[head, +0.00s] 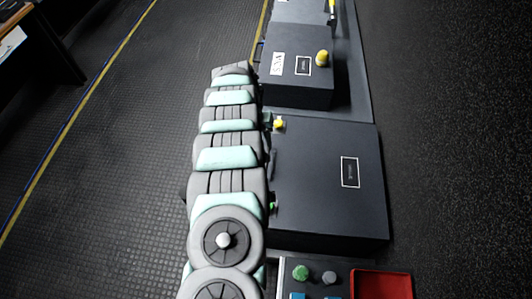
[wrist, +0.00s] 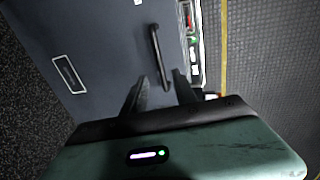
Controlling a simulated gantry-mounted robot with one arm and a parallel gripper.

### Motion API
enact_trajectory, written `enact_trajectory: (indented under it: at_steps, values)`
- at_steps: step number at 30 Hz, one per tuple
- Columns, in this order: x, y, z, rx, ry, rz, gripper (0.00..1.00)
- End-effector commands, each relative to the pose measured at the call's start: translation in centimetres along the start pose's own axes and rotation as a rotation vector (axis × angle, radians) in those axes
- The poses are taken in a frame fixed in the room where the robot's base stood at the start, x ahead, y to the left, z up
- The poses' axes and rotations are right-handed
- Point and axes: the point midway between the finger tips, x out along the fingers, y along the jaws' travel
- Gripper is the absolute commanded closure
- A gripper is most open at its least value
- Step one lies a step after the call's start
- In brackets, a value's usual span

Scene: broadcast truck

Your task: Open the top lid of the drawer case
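The drawer case (head: 325,200) is a large dark grey box in the middle of the head view, with a small framed label (head: 350,172) on its flat top. The lid looks closed. The case top (wrist: 95,30) fills the upper left of the wrist view. A dark bar handle (wrist: 154,50) stands along the case's edge; part of it shows beside my arm in the head view (head: 272,163). My gripper (wrist: 160,76) is open, its two dark fingers apart on either side of the handle's lower end. I cannot tell whether they touch it. The gripper is not distinguishable in the head view.
Another dark case (head: 298,85) with a yellow knob (head: 322,58) stands behind. A red tray (head: 382,285) and a panel with green and grey knobs lie in front. My arm covers the case's left side. Open floor with a yellow line (head: 75,112) is at left.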

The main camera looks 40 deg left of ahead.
Motion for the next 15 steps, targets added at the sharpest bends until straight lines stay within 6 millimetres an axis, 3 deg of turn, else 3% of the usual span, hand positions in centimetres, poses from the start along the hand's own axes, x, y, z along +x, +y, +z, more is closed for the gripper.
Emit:
enact_trajectory:
  at_steps: [15]
  values:
    - [7.1, -0.2, -0.1, -0.001, 0.004, -0.001, 0.66]
